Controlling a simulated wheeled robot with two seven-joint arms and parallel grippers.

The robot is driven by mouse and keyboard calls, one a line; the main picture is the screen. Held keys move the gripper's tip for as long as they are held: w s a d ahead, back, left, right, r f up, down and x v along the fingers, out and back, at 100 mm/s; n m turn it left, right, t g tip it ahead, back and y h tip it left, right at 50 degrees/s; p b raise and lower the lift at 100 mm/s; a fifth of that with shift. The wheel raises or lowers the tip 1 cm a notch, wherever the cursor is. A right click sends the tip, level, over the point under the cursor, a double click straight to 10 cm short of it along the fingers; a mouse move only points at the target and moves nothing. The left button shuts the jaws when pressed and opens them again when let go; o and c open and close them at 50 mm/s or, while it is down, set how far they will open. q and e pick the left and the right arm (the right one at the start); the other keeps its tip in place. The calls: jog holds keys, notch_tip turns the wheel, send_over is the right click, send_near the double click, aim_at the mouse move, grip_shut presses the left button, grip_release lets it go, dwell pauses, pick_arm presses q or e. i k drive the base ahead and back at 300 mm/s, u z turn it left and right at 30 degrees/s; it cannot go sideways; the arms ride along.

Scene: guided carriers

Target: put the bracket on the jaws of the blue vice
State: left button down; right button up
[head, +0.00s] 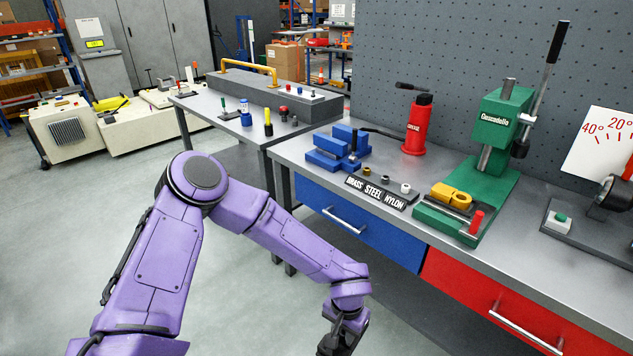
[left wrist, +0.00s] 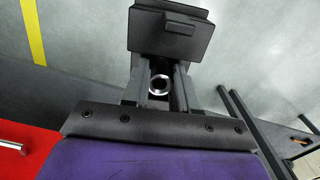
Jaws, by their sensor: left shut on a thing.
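The yellow bracket (head: 452,195), with a rounded end and a hole, sits on the base of the green press (head: 495,150). The blue vice (head: 345,157) stands on the bench to its left, with blue blocks and a dark upright rod. My left gripper (head: 340,337) is low in front of the bench, below the drawers. My right gripper is out of view.
A plate labelled BRASS, STEEL, NYLON (head: 375,192) with small bushes lies between vice and press. The press lever (head: 545,80) rises at the right. A red cylinder (head: 476,222) stands at the press base's front.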

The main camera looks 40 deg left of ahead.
aim_at(342, 133)
jog(key=u, duration=2.45)
jog(key=i, duration=2.8)
jog(key=z, duration=3.25)
